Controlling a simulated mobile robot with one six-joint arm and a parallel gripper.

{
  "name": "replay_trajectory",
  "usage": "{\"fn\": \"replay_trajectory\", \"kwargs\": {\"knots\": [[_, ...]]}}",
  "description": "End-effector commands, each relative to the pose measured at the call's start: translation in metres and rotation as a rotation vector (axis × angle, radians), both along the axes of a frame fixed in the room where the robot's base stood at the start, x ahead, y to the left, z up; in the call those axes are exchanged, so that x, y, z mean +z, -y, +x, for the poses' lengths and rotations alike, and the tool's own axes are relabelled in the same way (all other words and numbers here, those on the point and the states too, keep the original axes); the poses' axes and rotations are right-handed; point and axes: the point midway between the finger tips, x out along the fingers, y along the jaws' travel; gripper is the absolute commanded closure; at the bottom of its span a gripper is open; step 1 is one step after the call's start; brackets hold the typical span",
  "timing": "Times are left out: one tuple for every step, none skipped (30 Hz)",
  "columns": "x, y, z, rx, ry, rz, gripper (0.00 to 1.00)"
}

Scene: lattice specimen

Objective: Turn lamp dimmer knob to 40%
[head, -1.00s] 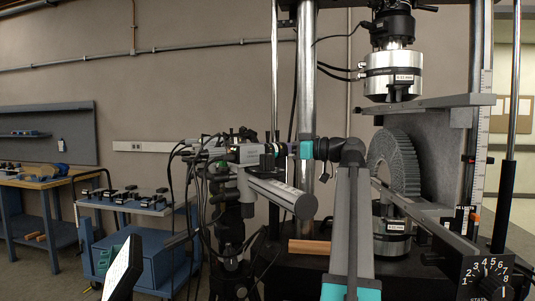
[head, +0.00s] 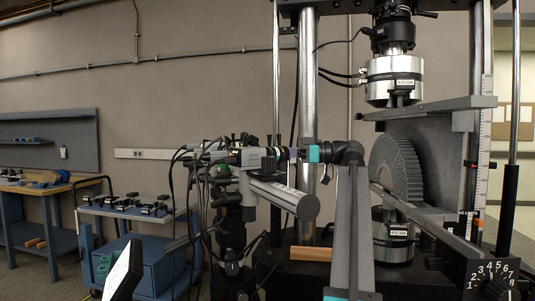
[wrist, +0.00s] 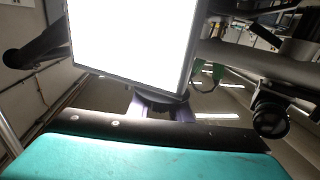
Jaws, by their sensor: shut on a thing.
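The lamp is a bright white lit panel with a thin dark frame (wrist: 130,38), large at the top of the wrist view. What looks like its edge-on panel (head: 122,270) stands at the lower left of the head view. My gripper (wrist: 160,110) reaches up under the panel's lower edge, its pale fingers partly hidden by the dark and teal part in front. It is shut on a dark round piece (wrist: 163,100) just below the panel, which I take to be the dimmer knob. No scale or pointer on it can be read.
A tripod-mounted camera with cables (head: 230,195) stands close to my arm. A dark lens (wrist: 270,118) is right of the lamp. A testing machine with a grey arched specimen (head: 400,165) and a separate numbered dial (head: 492,272) stands at the right.

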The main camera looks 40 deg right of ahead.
Motion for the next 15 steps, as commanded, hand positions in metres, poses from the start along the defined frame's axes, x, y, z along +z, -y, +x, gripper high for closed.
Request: {"fn": "replay_trajectory", "kwargs": {"knots": [[0.0005,0.001,0.0004,-0.003,0.001,0.001,1.0],[0.0006,0.001,0.0004,-0.003,0.001,0.001,1.0],[0.0006,0.001,0.0004,-0.003,0.001,0.001,1.0],[0.0006,0.001,0.0004,-0.003,0.001,0.001,0.78],[0.0006,0.0009,0.0004,-0.003,0.001,0.001,0.73],[0.0005,0.0008,0.0003,-0.003,0.001,0.001,0.67],[0.0005,0.0007,0.0003,-0.003,0.001,0.001,0.63],[0.0005,0.0007,0.0003,-0.002,0.001,0.001,0.63],[0.0004,0.0005,0.0003,-0.002,0.001,0.001,0.63],[0.0004,0.0004,0.0003,-0.002,0.001,0.001,0.63],[0.0004,0.0003,0.0004,-0.002,0.001,0.001,0.63],[0.0004,0.0002,0.0004,-0.002,0.001,0.001,0.63],[0.0004,0.0002,0.0004,-0.002,0.001,0.001,0.63],[0.0003,0.0001,0.0003,-0.001,0.001,0.001,0.63],[0.0003,0.0001,0.0003,-0.001,0.0,0.0,0.63]]}}
